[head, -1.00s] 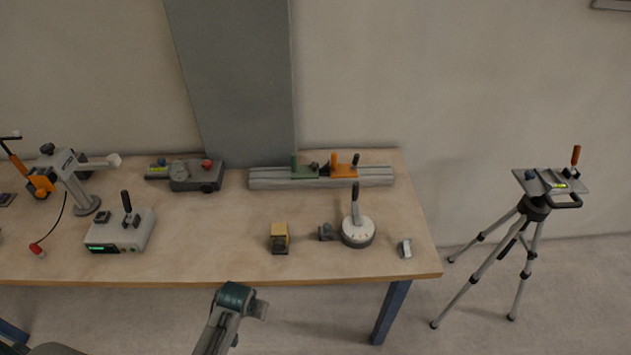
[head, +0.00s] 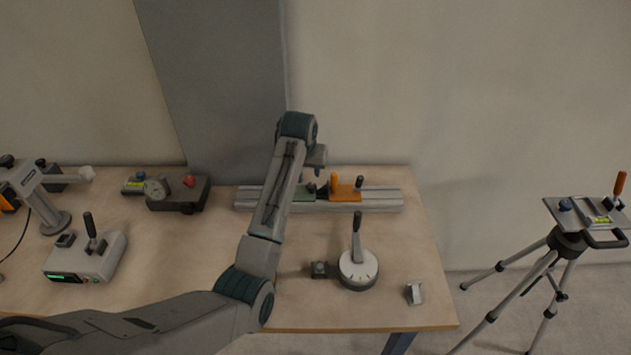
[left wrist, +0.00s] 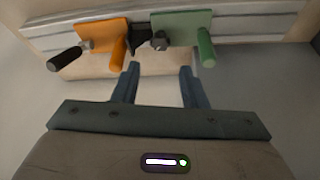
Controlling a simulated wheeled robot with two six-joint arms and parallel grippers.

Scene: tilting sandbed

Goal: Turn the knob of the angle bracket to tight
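I cannot tell for certain which fixture is the angle bracket. On the rail (head: 385,204) sit an orange plate (head: 345,193) with an upright orange handle and a dark knob, and a green plate (head: 303,193), partly hidden by my arm. The left wrist view shows the orange plate (left wrist: 103,37), the green plate (left wrist: 180,27), and a dark round knob (left wrist: 159,41) between them. My left gripper (head: 318,166) is above the rail's green part. In the left wrist view its fingers (left wrist: 158,75) are apart with nothing between them. My right gripper is not in view.
A white round dial (head: 358,266) with a black lever stands near the table's front right, beside a small dark block (head: 323,270). A grey box (head: 86,257) with a lever and a dark gauge unit (head: 178,193) are left. A tripod (head: 568,243) stands right of the table.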

